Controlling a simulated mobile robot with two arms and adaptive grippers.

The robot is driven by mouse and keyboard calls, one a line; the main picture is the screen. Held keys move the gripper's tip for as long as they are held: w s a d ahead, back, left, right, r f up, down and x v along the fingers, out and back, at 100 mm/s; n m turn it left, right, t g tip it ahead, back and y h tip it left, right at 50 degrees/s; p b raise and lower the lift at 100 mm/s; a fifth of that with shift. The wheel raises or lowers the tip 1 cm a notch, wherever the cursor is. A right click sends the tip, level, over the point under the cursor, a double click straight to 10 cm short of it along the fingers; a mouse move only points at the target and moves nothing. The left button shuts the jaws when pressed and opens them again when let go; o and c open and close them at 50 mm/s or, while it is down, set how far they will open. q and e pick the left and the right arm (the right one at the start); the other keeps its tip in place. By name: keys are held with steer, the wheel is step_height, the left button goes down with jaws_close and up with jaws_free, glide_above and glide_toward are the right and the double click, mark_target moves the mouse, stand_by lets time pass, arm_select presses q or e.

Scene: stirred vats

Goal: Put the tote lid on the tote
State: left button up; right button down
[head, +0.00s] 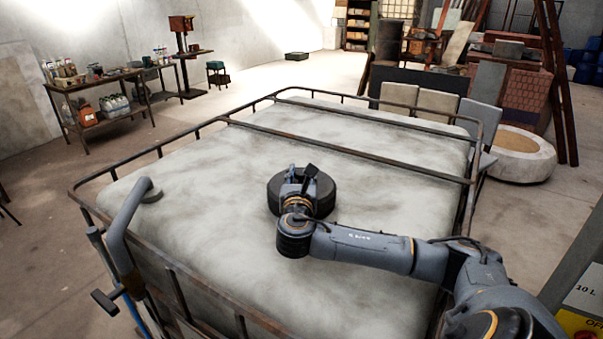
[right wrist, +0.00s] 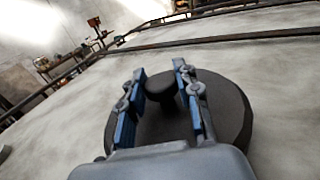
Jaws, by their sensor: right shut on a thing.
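The tote lid is a dark round disc (head: 326,196) with a knob on top. It is over the middle of the tote's pale, stained top (head: 210,220), inside a rusty bar frame. It also shows in the right wrist view (right wrist: 234,112). My right gripper (head: 300,172) is shut on the lid's knob (right wrist: 161,92), with its blue-padded fingers (right wrist: 160,72) on either side. I cannot tell whether the lid rests on the top or hangs just above it. Any opening under the lid is hidden. My left gripper is not in view.
A grey bent pipe (head: 122,228) stands at the tote's front left corner. Rusty rails (head: 345,150) cross and ring the top. A bench with bottles (head: 100,85) is at the far left.

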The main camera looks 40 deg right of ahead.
steer(key=shift+f, duration=0.4)
steer(key=c, duration=1.2)
jaws_free()
steer(key=shift+p+v, duration=0.3)
steer(key=shift+v, duration=0.55)
steer(key=shift+p+v, duration=1.85)
steer(key=shift+v, duration=2.45)
steer(key=shift+s+a, duration=0.25)
steer(key=shift+a, duration=0.05)
